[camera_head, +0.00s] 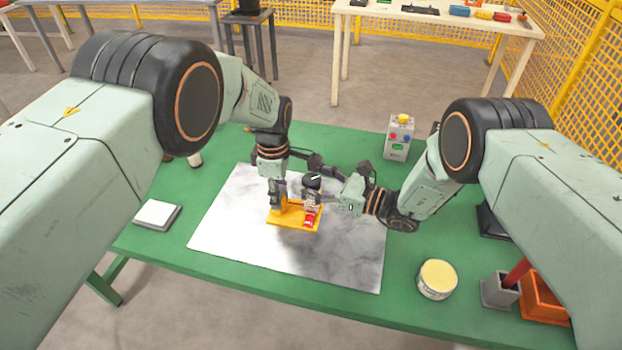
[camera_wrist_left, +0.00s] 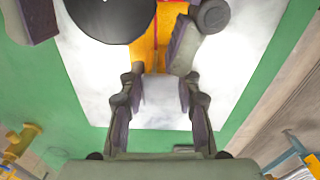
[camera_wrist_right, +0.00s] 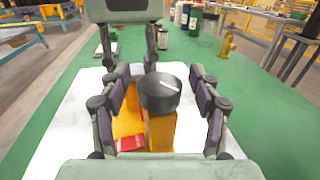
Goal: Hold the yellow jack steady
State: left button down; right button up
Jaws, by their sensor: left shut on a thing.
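The yellow jack (camera_head: 284,218) lies on the pale metal sheet (camera_head: 235,235), with a flat yellow base, an upright yellow post and a red part (camera_head: 309,217). A round black knob (camera_wrist_right: 160,91) tops the post. It also shows large in the left wrist view (camera_wrist_left: 110,15). My left gripper (camera_head: 277,199) comes down from above at the left end of the jack and is shut on it; the exact contact is hard to see. My right gripper (camera_wrist_right: 166,105) comes from the right, its fingers apart on either side of the knob and post, with gaps showing.
The sheet lies on a green table (camera_head: 340,145). A control box (camera_head: 398,137) with a yellow button stands at the back right. A round tin (camera_head: 437,279), a grey holder (camera_head: 499,290) and an orange bin (camera_head: 541,299) stand at the right front. A white pad (camera_head: 157,214) lies left.

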jog(key=c, duration=1.2)
jog(key=shift+m+t, duration=0.3)
jog(key=shift+t, duration=0.1)
jog(key=m+t+h, duration=0.2)
jog(key=shift+a+t, duration=0.15)
jog(key=shift+t, duration=0.25)
jog(key=shift+m+t+h, duration=1.6)
jog(key=shift+m+h, duration=0.1)
jog(key=shift+h, duration=0.4)
jog(key=shift+h, duration=0.3)
jog(key=o, duration=1.2)
